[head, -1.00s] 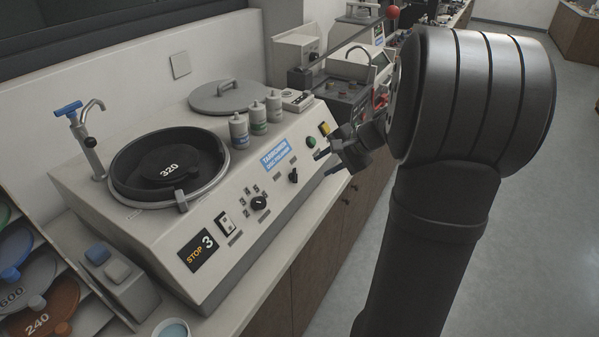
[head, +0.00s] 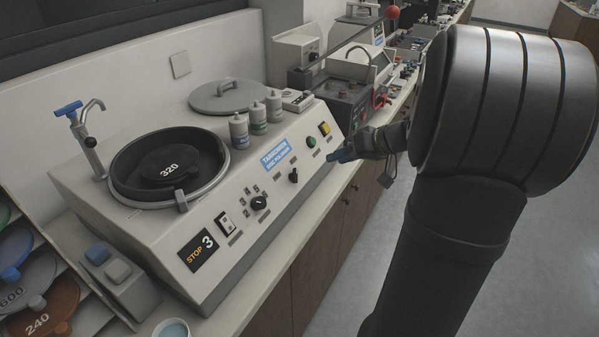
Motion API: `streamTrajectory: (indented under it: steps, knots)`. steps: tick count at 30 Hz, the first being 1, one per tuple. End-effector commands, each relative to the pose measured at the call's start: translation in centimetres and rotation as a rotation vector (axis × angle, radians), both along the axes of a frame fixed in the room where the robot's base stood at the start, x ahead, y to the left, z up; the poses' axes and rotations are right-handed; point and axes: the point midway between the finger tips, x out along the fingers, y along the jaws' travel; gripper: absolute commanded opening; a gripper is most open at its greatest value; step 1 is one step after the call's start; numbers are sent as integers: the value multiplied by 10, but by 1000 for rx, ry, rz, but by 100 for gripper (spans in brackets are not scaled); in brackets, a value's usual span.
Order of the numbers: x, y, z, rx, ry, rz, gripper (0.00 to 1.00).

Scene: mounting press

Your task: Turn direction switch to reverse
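The grey-white polishing machine (head: 225,262) has a sloped front panel. A small black switch (head: 293,175) sits on it, right of a larger black knob (head: 259,202) with marks around it. The small switch looks like the direction switch; its labels are too small to read and its setting is unclear. My gripper (head: 336,156) is in front of the panel's right end, right of the small switch and below the green button (head: 311,142). It looks apart from the switch. The fingers overlap in this view, so I cannot tell whether they are open.
A yellow button (head: 324,128) and a rocker switch (head: 226,223) are also on the panel. Bottles (head: 239,131) stand behind the panel. A grey press (head: 345,100) with a red-ball lever stands behind my gripper.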

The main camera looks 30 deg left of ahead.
Motion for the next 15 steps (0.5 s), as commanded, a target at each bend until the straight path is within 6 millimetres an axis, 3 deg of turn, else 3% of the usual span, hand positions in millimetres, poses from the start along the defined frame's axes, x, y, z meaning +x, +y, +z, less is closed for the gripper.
streamTrajectory:
  steps: [15]
  knots:
    - [-4, 89, -70, -3, 4, 1, 32]
